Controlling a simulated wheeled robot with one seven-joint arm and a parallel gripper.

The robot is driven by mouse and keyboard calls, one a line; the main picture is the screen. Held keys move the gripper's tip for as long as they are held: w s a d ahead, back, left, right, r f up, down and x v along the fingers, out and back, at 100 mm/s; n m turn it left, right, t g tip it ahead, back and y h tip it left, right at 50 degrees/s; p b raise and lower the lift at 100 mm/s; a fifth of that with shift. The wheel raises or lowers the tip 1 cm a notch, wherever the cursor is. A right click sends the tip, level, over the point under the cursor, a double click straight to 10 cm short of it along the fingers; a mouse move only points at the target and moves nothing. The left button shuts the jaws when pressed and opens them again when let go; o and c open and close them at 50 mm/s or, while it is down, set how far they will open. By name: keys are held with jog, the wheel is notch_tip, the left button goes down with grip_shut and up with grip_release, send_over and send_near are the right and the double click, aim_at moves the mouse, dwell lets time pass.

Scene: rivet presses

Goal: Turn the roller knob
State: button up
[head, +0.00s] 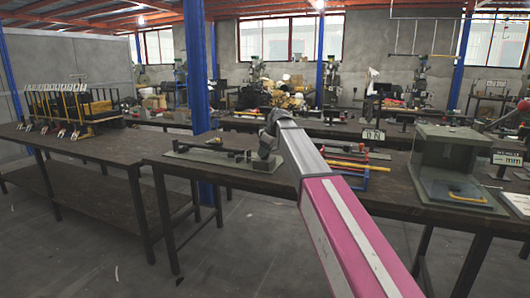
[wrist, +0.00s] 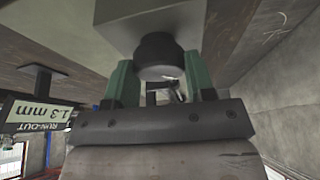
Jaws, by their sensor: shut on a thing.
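The roller knob (wrist: 158,50) is a dark round knob under a grey block (wrist: 150,14) in the wrist view. My gripper (wrist: 159,68) has its two green fingers on either side of the knob and is shut on it. In the head view my gripper (head: 267,143) is at the right end of a flat plate (head: 205,153) with a dark bar fixture on the workbench. The knob cannot be made out there, as my arm and gripper cover that spot.
A sign reading RUN-OUT 1.3 mm (wrist: 38,115) stands left of my gripper in the wrist view. In the head view, coloured rods (head: 345,165) lie right of my arm, and a green-grey box (head: 447,150) stands further right.

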jog(key=m, duration=0.2)
jog(key=m+t+h, duration=0.1)
jog(key=m, duration=0.1)
jog(key=shift+s+m+t, duration=0.1)
jog(key=shift+m+t, duration=0.2)
jog(key=shift+m, duration=0.1)
jog(key=shift+m+t+h, duration=0.3)
jog(key=shift+m+h, duration=0.5)
jog(key=shift+m, duration=1.1)
jog(key=o, duration=0.9)
jog(key=v, duration=1)
jog(key=shift+s+r, duration=0.25)
jog(key=shift+r, duration=0.1)
